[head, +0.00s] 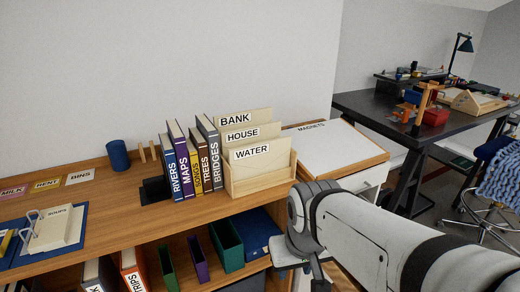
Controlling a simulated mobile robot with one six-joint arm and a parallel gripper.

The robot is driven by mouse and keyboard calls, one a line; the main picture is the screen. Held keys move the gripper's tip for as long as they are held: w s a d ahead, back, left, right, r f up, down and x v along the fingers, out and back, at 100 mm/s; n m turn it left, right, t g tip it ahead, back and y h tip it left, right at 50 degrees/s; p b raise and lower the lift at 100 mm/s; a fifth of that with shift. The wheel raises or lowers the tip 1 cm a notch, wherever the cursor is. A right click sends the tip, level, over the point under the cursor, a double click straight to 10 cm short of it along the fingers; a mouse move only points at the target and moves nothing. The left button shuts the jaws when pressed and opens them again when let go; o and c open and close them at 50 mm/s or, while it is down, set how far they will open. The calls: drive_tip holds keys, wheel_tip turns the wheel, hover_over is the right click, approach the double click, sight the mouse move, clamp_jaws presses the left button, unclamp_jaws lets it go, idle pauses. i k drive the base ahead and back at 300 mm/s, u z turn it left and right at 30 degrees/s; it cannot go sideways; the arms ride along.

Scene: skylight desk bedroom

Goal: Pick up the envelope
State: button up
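I cannot pick out an envelope for certain. A wooden sorter (232,188) on the shelf top holds cream paper pieces labelled BANK (258,115), HOUSE (266,131) and WATER (272,156); whether these are folders or envelopes is unclear. Small cards labelled MILK (12,191), RENT (47,184) and BINS (81,176) lie at the far left. My arm comes in from the lower right, and my gripper (306,268) points down in front of the shelf, right of the sorter. Its fingertips are mostly hidden, and nothing shows in it.
Upright books (192,160) stand left of the sorter, with a blue cup (118,155) further left. A ring-bound SOUPS pad (57,228) lies on a blue board. A white-topped MAGNETS cabinet (330,148) stands right of the shelf. A cluttered black desk (370,106) is behind.

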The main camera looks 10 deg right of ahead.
sight(252, 160)
drive_tip(key=z, duration=0.05)
drive_tip(key=i, duration=1)
drive_tip(key=z, duration=0.05)
